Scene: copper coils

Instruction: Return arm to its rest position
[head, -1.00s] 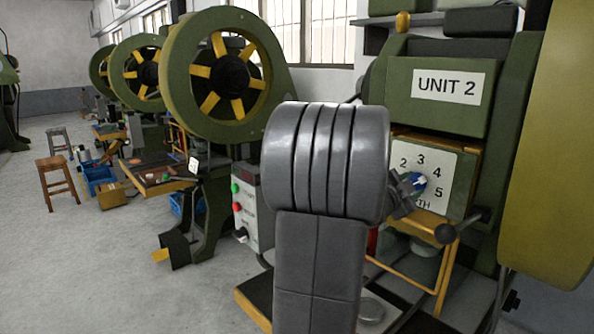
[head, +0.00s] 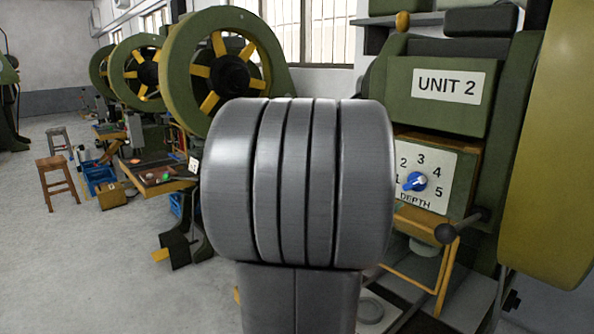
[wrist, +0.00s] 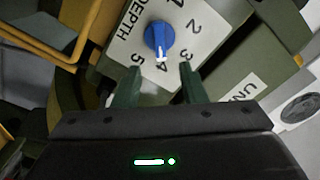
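A blue knob (head: 415,181) with a white pointer sits on the white DEPTH dial plate (head: 437,195) of the machine labelled UNIT 2. In the wrist view the knob (wrist: 159,38) shows with its pointer toward the 4. My gripper (wrist: 161,84) is open and empty; its two dark green fingers stand apart, with the knob beyond their tips and not between them. In the head view my grey arm fills the middle and hides the gripper.
The UNIT 2 press (head: 436,97) stands close on the right, with a ball-ended lever (head: 446,233) below the dial. A work table (head: 158,183) and a large green flywheel (head: 178,85) stand at left. The floor farther left is open around a wooden stool (head: 56,172).

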